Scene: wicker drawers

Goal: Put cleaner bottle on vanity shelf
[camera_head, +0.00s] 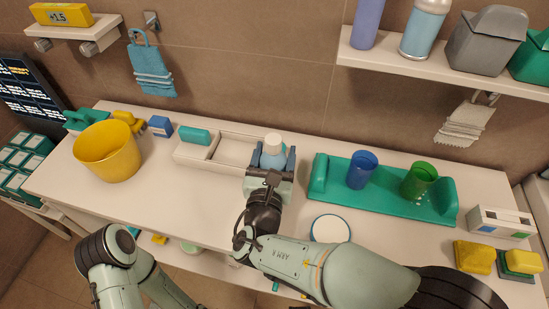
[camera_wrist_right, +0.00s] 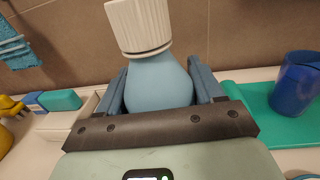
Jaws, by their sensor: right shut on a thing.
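The cleaner bottle, light blue with a ribbed white cap, shows in the head view (camera_head: 272,154) and fills the middle of the right wrist view (camera_wrist_right: 158,75). It stands about upright between the fingers of my right gripper (camera_head: 271,162), which is shut on it. The bottle is at the right end of the white divided tray; whether it touches the tray or counter is hidden. The vanity shelf, a white counter (camera_head: 200,210), runs across the head view. My left arm shows at the lower left, but its gripper is not in view.
A green tray (camera_head: 330,190) with a blue cup (camera_head: 362,170) and a green cup (camera_head: 419,179) stands right of the bottle. A yellow bucket (camera_head: 108,152) is at left. The upper right wall shelf (camera_head: 400,66) holds several containers. The counter's left middle is clear.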

